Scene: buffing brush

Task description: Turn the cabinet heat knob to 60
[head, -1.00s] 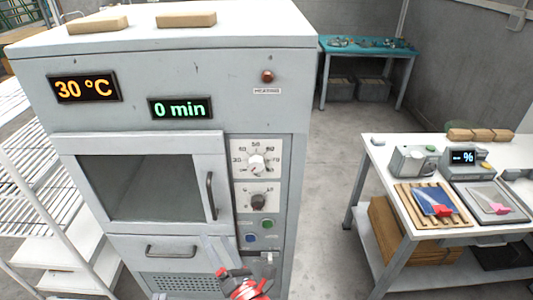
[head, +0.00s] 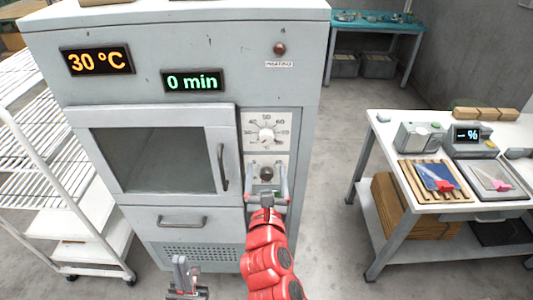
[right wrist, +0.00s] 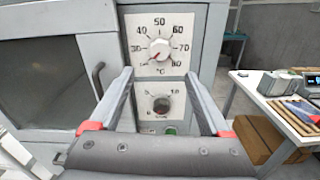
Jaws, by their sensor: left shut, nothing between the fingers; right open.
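The white heat knob (head: 266,135) sits on the upper dial plate of the grey cabinet (head: 180,120). In the right wrist view the knob (right wrist: 159,50) has a red mark at its lower left, toward the low end of the 30 to 80 °C scale. The cabinet display (head: 97,60) reads 30 °C. My right gripper (head: 267,167) is open and empty in front of the dial panel, below the heat knob; its fingers (right wrist: 158,75) point at the panel without touching the knob. My left gripper (head: 180,260) is shut and empty, low before the cabinet.
A dark lower knob (right wrist: 161,104) shows between my right fingers. The door handle (head: 222,167) stands out left of the panel. A timer display (head: 193,80) reads 0 min. A wire rack (head: 45,130) stands left, a white table (head: 385,145) right, with clear floor between cabinet and table.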

